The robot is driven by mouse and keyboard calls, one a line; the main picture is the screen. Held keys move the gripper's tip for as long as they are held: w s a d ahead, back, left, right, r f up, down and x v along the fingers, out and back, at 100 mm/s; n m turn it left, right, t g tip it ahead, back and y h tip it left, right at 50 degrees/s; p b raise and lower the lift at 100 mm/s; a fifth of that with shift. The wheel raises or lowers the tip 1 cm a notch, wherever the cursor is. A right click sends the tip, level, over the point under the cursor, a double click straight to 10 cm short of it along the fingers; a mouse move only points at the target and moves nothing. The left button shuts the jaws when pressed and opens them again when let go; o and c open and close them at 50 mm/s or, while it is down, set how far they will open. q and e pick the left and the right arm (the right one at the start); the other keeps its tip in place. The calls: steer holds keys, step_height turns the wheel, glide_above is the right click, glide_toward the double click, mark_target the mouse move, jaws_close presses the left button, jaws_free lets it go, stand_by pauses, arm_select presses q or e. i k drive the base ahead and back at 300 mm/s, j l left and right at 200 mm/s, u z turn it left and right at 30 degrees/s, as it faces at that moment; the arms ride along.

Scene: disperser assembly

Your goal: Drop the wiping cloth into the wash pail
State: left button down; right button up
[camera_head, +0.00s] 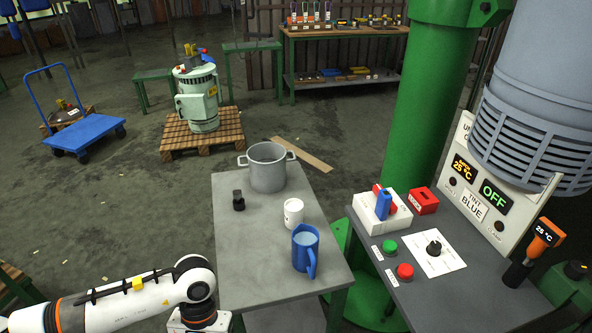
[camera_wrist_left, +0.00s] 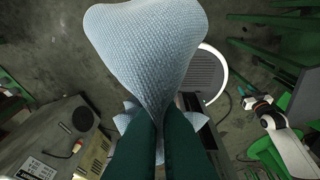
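In the left wrist view my left gripper's dark green fingers (camera_wrist_left: 160,135) are shut on a light blue textured cloth (camera_wrist_left: 150,45). The cloth bunches at the fingertips and spreads out beyond them. In the head view my left arm comes in from the left and its gripper is cut off at the bottom edge. A round grey thing with a white rim (camera_wrist_left: 221,85) lies partly behind the cloth; I cannot tell if it is the wash pail. A grey two-handled pot (camera_head: 267,170) stands upright on the table. A white arm of mine shows at the right of the wrist view; its gripper is unclear.
The grey table (camera_head: 250,245) also holds a white mug (camera_head: 293,213), a blue jug (camera_head: 305,250) and a small black object (camera_head: 238,201). A control console (camera_head: 450,290) and a green column (camera_head: 430,110) stand to the right. The floor left of the table is mostly clear.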

mark_target(266, 160)
steer(key=j+z, duration=0.25)
steer(key=z, duration=0.2)
steer(key=j+z, duration=0.3)
steer(key=z, duration=0.15)
steer(key=j+z, duration=0.3)
steer(key=z, duration=0.15)
steer(key=k+j+z, duration=0.1)
steer(key=j+z, duration=0.15)
steer(key=z, duration=0.2)
steer(key=k+j+z, duration=0.1)
steer(key=j+z, duration=0.15)
steer(key=z, duration=0.2)
steer(key=k+j+z, duration=0.15)
steer(key=z, duration=0.3)
steer(key=k+j+z, duration=0.15)
steer(key=z, duration=0.3)
steer(key=k+j+z, duration=0.25)
steer(key=z, duration=0.2)
steer(key=k+j+z, duration=0.15)
steer(key=z, duration=0.25)
steer(key=k+z, duration=0.7)
steer(key=z, duration=0.15)
steer(key=k+j+u, duration=0.1)
steer(key=k, duration=0.55)
steer(key=k+j+u, duration=0.1)
steer(key=k, duration=0.55)
steer(key=j, duration=0.1)
